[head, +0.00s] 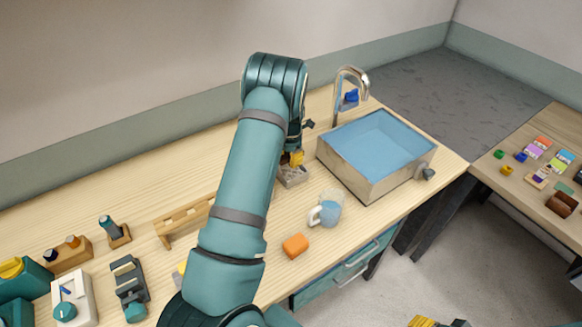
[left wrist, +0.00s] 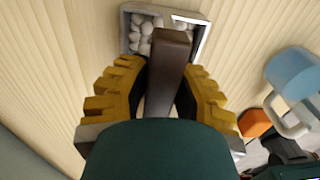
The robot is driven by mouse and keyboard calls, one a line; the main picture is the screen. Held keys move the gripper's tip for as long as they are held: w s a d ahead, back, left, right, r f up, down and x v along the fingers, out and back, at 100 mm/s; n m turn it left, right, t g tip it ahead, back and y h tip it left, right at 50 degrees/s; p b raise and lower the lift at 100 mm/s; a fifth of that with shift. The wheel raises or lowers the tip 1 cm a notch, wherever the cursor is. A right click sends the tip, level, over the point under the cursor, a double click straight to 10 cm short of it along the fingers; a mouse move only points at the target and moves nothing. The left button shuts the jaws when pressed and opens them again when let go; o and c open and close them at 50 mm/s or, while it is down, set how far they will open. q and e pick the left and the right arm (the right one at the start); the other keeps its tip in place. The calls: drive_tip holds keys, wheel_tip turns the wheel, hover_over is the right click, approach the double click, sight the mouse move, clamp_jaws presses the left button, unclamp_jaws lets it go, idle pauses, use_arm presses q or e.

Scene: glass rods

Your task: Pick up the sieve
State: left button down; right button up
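The sieve looks like a small grey square-sided pan (left wrist: 126,32) with a dark brown bar-like handle (left wrist: 172,62). White round pieces lie in the pan, on both sides of the handle. In the head view the pan (head: 293,178) sits on the wooden counter, left of the sink. My left gripper (head: 296,159) is over it, partly hidden by my arm. In the left wrist view its yellow-padded fingers (left wrist: 164,92) stand on either side of the handle, with a narrow gap showing on the left. My right gripper (head: 432,322) barely shows at the bottom edge.
A blue-and-white mug (head: 329,213) and an orange block (head: 295,245) stand near the pan. The sink (head: 350,178) with its faucet (head: 350,85) is to the right. A wooden rack (head: 180,222) and lab devices (head: 128,280) are on the left.

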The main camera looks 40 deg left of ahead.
use_arm(q)
drive_tip(key=shift+r, duration=0.1)
wheel_tip(320, 180, up, 10)
drive_tip(key=shift+f, duration=0.1)
idle(0.6)
idle(0.4)
